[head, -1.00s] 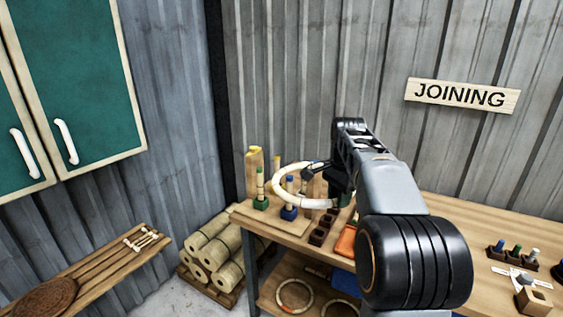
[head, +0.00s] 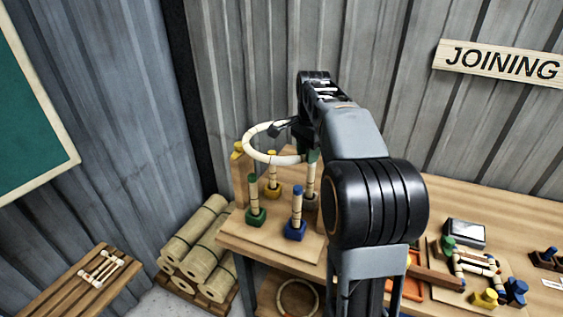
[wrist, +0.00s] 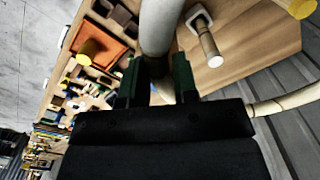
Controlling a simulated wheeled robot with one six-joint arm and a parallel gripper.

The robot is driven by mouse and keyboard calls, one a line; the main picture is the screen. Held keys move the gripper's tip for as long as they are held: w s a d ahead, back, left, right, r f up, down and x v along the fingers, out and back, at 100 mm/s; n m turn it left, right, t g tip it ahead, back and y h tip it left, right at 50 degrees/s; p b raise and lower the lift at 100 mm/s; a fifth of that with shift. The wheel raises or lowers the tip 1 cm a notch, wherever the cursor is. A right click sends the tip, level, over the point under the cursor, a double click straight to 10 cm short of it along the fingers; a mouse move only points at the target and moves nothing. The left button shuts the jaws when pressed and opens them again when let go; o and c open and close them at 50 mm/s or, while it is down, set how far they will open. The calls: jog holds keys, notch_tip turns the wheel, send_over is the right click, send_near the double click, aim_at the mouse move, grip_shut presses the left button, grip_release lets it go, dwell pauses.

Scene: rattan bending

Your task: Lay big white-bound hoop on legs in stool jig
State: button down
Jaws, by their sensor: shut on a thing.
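The big white-bound hoop (head: 262,156) is a cream ring, held roughly level above the stool jig (head: 268,240). My gripper (head: 301,145) is shut on the hoop's right side. The wrist view shows the cream hoop tube (wrist: 158,30) between the dark green fingers (wrist: 155,82). The jig is a wooden board with upright legs in coloured sockets: a green one (head: 254,207), a blue one (head: 296,212), a yellow one (head: 272,178) and a pale one (head: 311,185) partly behind the hoop. The hoop appears apart from the front legs; whether it touches the back ones I cannot tell.
A wooden post with a yellow top (head: 239,160) stands at the jig's back left. An orange tray (head: 410,285) and a small frame assembly (head: 475,265) lie to the right on the bench. Another hoop (head: 298,298) is on the shelf below. Rattan bundles (head: 205,250) lie left of the bench.

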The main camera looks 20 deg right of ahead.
notch_tip(320, 180, down, 9)
jog(key=shift+f, duration=0.15)
jog(key=c, duration=0.9)
grip_release()
jog(key=shift+o, duration=0.2)
notch_tip(320, 180, up, 12)
jog(key=shift+f, duration=0.1)
jog(key=shift+a+p, duration=0.1)
jog(key=shift+p, duration=0.2)
jog(key=s+a+f+n+t, duration=0.2)
jog(key=s+a+f+n, duration=0.4)
jog(key=s+a+n, duration=0.1)
jog(key=s+a+f+n+t, duration=0.2)
jog(key=s+a+f+n, duration=0.4)
jog(key=s+n, duration=0.3)
jog(key=shift+s+a+f, duration=0.15)
jog(key=shift+s+a, duration=0.25)
jog(key=shift+s, duration=0.15)
